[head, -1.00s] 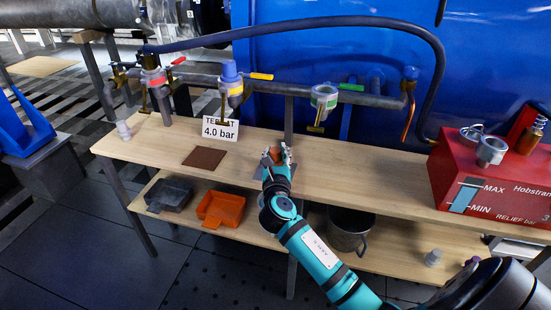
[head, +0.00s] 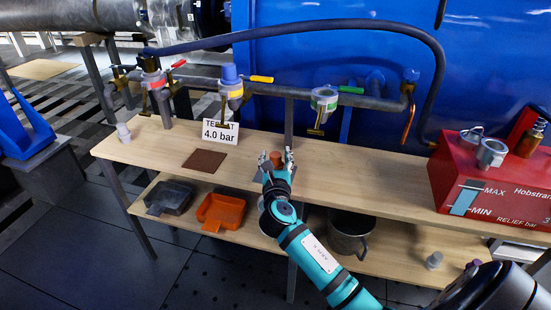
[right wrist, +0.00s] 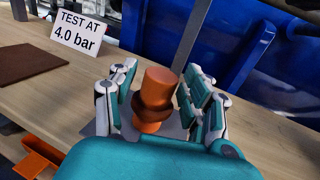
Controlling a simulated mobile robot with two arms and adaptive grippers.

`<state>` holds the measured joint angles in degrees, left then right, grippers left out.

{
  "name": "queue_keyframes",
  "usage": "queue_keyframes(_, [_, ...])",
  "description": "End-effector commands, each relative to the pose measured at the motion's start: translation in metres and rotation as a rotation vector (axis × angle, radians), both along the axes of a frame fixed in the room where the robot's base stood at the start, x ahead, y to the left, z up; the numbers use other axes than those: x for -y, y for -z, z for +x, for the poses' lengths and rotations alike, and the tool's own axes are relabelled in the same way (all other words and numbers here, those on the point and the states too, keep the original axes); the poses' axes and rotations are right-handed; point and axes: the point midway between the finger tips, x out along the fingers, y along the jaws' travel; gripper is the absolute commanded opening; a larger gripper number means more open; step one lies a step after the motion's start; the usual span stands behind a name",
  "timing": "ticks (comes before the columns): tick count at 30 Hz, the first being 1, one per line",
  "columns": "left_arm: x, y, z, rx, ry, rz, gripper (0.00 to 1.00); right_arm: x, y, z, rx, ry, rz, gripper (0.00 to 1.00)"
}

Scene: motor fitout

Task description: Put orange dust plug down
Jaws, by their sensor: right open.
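The orange dust plug (right wrist: 158,88) stands upright on a grey pad (right wrist: 178,132) on the wooden bench in the right wrist view. In the head view its top (head: 276,156) shows between the fingers. My right gripper (head: 276,161) is open, with its fingers on both sides of the plug. In the right wrist view a gap shows between the plug and the fingers of the right gripper (right wrist: 163,100). The gripper's palm hides part of the pad. My left gripper is not in view.
A brown mat (head: 205,160) and a "TEST AT 4.0 bar" sign (head: 220,132) are left of the gripper. A pipe with valves (head: 290,89) runs behind. A red box (head: 480,190) stands at the right. An orange tray (head: 222,211) and a metal pot (head: 349,232) are on the lower shelf.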

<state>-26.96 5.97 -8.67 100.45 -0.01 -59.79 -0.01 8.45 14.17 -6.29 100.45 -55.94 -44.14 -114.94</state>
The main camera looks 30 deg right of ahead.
Motion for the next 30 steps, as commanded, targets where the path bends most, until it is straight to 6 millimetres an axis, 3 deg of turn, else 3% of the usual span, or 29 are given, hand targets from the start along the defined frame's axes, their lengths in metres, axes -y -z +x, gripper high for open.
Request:
queue_keyframes(15, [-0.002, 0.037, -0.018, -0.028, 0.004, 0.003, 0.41, -0.053, 0.0, -0.083, -0.001, -0.001, 0.003, 0.5])
queue_keyframes(22, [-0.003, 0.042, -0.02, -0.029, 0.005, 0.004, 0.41, -0.064, 0.006, -0.1, -0.002, -0.001, 0.027, 0.5])
queue_keyframes(26, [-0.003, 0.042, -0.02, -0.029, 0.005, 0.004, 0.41, -0.067, 0.054, -0.106, -0.013, 0.001, 0.254, 0.5])
queue_keyframes(29, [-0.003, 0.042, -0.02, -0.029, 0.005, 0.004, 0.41, -0.074, 0.127, -0.122, -0.023, 0.059, 0.611, 0.5])
queue_keyframes(30, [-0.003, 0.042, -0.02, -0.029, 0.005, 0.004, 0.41, -0.079, 0.16, -0.134, -0.023, 0.11, 0.783, 0.5])
